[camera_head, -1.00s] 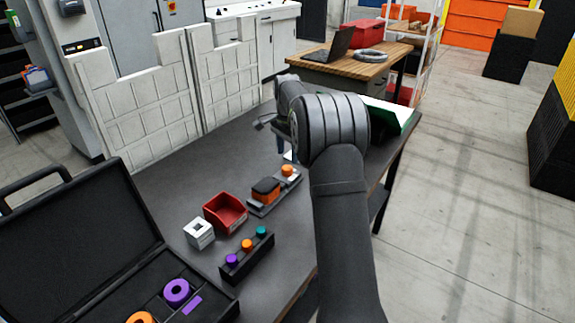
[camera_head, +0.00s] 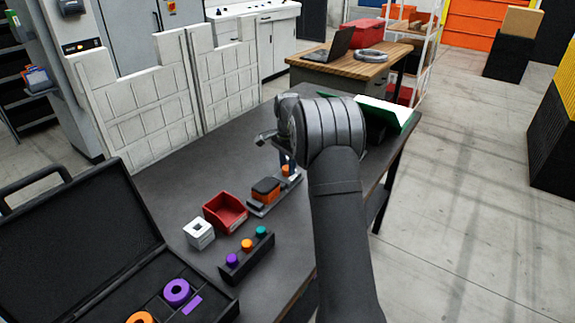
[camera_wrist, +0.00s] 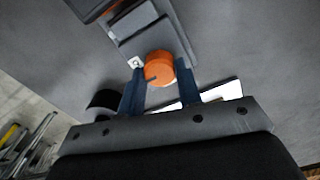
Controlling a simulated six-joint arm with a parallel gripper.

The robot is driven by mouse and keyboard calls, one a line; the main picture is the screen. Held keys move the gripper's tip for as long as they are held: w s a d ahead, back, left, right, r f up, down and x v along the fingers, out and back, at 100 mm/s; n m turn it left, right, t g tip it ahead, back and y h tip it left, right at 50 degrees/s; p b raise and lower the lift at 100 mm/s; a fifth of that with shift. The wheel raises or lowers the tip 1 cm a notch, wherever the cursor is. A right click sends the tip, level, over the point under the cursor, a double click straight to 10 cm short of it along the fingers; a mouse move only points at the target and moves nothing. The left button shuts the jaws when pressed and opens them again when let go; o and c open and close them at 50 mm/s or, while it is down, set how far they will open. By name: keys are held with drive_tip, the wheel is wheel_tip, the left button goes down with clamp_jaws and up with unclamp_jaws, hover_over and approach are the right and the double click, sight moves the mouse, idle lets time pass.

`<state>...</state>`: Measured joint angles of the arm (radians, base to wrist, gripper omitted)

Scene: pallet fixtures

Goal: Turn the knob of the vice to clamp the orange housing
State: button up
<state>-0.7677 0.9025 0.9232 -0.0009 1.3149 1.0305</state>
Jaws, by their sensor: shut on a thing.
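The vice (camera_head: 262,207) is a grey fixture on the dark table, and the orange housing (camera_head: 267,195) with a dark top sits in it. The orange knob (camera_head: 285,170) is at the vice's far right end and also shows in the wrist view (camera_wrist: 158,66). My gripper (camera_head: 287,160) is over the knob. In the wrist view my two dark fingers (camera_wrist: 160,80) stand on either side of the knob, shut on it. In that view only part of the vice (camera_wrist: 146,30) shows, and the housing is mostly cut off at the top edge.
A red bin (camera_head: 226,213), a white square block (camera_head: 199,233) and a black rack (camera_head: 246,256) with purple, orange and teal pegs stand near the vice. An open black case (camera_head: 75,240) is at the left. A green and white object (camera_head: 390,112) lies behind my arm.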

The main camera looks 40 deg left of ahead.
drive_tip(key=shift+n, duration=0.4)
drive_tip(key=n, duration=1.3)
drive_tip(key=shift+n, duration=2)
drive_tip(key=o, duration=1)
drive_tip(key=shift+c, duration=0.2)
